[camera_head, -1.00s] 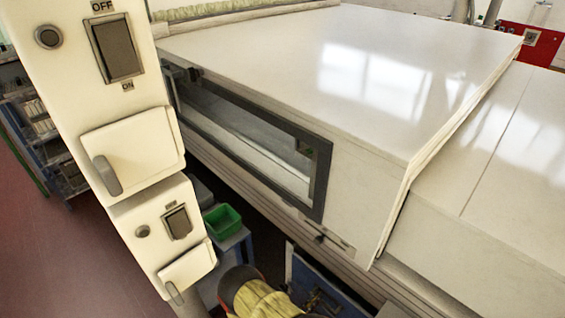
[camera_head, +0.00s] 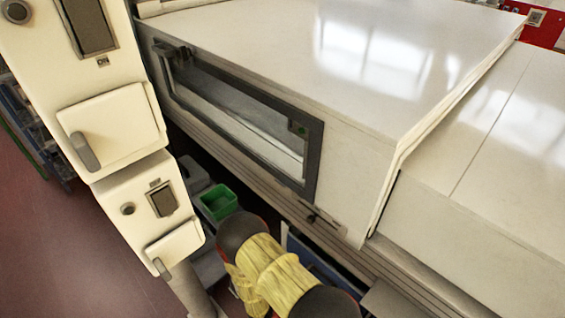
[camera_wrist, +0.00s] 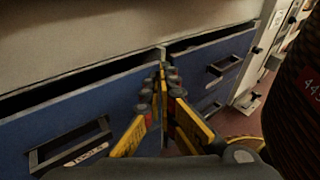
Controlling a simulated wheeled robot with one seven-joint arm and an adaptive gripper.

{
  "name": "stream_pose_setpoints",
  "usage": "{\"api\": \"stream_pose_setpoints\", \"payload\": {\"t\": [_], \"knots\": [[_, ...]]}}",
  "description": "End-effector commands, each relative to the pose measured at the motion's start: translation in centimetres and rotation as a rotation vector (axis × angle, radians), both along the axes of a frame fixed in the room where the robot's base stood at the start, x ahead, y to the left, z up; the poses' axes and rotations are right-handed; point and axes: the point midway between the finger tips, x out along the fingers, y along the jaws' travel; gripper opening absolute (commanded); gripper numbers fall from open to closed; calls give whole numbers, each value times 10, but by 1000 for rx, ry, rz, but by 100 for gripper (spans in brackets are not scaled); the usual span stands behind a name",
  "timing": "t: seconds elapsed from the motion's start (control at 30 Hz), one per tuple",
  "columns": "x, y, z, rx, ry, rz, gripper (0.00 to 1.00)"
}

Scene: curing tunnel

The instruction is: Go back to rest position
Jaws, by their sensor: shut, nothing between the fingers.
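My gripper (camera_wrist: 162,88) shows in the wrist view with its yellow and dark fingers together and nothing held between them. Its fingertips appear in front of the seam between a left blue drawer front (camera_wrist: 60,125) and a right blue drawer front (camera_wrist: 215,65). I cannot tell whether they touch. In the head view, part of my arm with a yellow cover (camera_head: 270,270) shows at the bottom centre. The gripper itself is not visible there.
A cream control post (camera_head: 110,130) with switches stands at the left. The large white tunnel housing (camera_head: 330,80) with a dark-framed window (camera_head: 240,115) fills the middle and right. A green bin (camera_head: 216,203) sits below, near my arm. Reddish floor (camera_head: 60,240) is open at lower left.

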Motion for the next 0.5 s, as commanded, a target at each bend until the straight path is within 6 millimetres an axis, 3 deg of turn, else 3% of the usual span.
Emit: {"api": "stream_pose_setpoints", "payload": {"t": [0.5], "knots": [[-37, 36, 136, 438, -266, -605, 0]]}}
